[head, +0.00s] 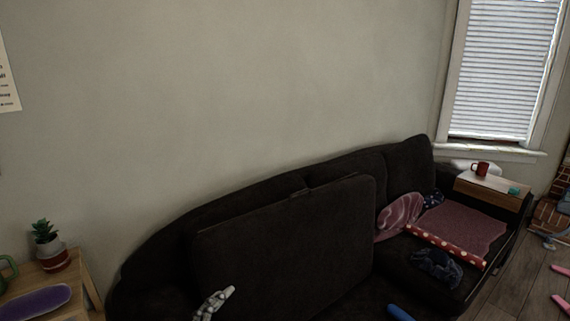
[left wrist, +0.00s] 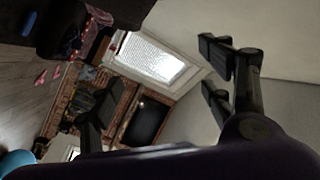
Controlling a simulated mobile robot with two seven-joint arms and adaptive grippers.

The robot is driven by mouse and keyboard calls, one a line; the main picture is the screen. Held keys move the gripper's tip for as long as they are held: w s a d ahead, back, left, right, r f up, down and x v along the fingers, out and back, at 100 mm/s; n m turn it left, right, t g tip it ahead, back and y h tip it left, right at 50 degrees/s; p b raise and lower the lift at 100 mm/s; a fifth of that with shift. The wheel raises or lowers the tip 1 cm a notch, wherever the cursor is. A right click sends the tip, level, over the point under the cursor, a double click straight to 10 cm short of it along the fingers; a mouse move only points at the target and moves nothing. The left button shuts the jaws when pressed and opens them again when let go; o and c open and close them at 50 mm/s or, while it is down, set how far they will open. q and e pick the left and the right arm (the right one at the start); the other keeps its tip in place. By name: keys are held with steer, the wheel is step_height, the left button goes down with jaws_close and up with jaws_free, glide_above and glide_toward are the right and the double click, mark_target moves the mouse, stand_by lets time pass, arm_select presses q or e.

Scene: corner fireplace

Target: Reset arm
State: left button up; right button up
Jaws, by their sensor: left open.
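My left gripper (left wrist: 160,82) shows in the left wrist view. Its dark fingers stand wide apart, one at the left and a forked pair at the right, with nothing between them. The view is strongly tilted, with the room behind the fingers. In the head view a small pale, ribbed piece (head: 212,305) rises at the bottom edge in front of the sofa; I cannot tell what it is. My right gripper is not seen in either view.
A dark sofa (head: 285,245) fills the lower middle, with a pink cushion (head: 400,212) and cloths on it. A side table with a red mug (head: 481,168) stands at the right. A potted plant (head: 46,240) and a purple tray (head: 38,301) are at the left.

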arm_select(q)
steer(key=s+a+f+n+g+y+p, duration=0.1)
steer(key=s+a+f+n+g+y, duration=0.15)
steer(key=s+f+n, duration=0.35)
steer(key=s+a+f+n+g+y+p, duration=0.1)
steer(key=s+a+f+n+y, duration=0.25)
steer(key=s+f, duration=0.4)
steer(key=s+a+f+n+g+y+p, duration=0.1)
steer(key=s+f, duration=0.3)
steer(key=s, duration=0.6)
steer(key=s+a+f+n+g+y+p, duration=0.1)
steer(key=s+f+n+g, duration=0.2)
steer(key=s, duration=0.8)
steer(key=shift+a+f+n, duration=0.3)
steer(key=shift+f+n, duration=0.05)
steer(key=shift+f, duration=0.55)
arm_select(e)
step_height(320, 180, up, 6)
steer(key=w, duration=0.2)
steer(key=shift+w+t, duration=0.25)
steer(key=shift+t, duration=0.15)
arm_select(q)
steer(key=shift+g, duration=0.25)
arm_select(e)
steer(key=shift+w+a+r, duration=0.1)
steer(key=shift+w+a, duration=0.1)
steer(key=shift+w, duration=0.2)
